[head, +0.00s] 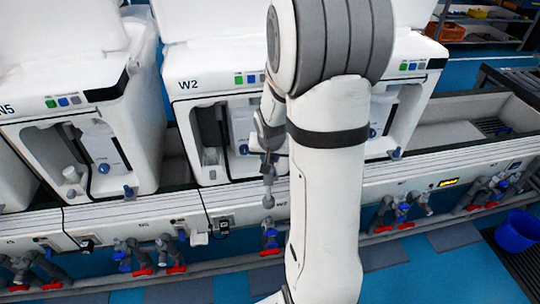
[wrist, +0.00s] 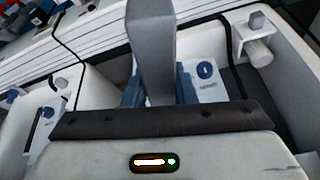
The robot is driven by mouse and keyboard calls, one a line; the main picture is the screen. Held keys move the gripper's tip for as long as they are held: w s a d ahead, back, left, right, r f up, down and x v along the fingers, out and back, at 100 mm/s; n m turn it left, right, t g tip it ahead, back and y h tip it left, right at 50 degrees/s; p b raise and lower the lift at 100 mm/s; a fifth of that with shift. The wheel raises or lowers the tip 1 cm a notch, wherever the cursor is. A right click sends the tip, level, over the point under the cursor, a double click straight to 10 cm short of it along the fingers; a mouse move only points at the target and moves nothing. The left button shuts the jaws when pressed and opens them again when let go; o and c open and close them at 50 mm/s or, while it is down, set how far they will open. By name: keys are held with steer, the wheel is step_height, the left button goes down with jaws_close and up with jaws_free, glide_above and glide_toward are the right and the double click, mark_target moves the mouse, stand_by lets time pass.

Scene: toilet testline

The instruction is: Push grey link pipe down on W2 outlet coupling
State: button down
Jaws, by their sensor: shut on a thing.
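The unit marked W2 (head: 190,92) stands in the middle of the head view, partly covered by my arm. My gripper (head: 268,163) is in front of its right side, pointing down, shut on the grey link pipe (head: 268,186). The pipe hangs down in front of the bench's upper edge and ends in a rounded tip. In the wrist view the pipe (wrist: 152,50) is a broad grey bar between the bluish fingers. No contact between pipe and fitting shows.
Several valves with red handles (head: 140,272) line the bench front. A blue bucket (head: 515,232) is on the floor at right. A black cable (head: 205,215) hangs left of the pipe.

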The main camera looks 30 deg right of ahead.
step_height(320, 180, down, 5)
steer(key=b, duration=0.3)
steer(key=shift+d+f, duration=0.1)
steer(key=shift+s+b, duration=0.15)
steer(key=shift+b, duration=0.4)
stand_by(1.0)
steer(key=shift+f+b, duration=1.7)
steer(key=shift+b, duration=0.1)
steer(key=c, duration=1.1)
jaws_free()
steer(key=shift+p+v, duration=1)
steer(key=shift+v, duration=2.9)
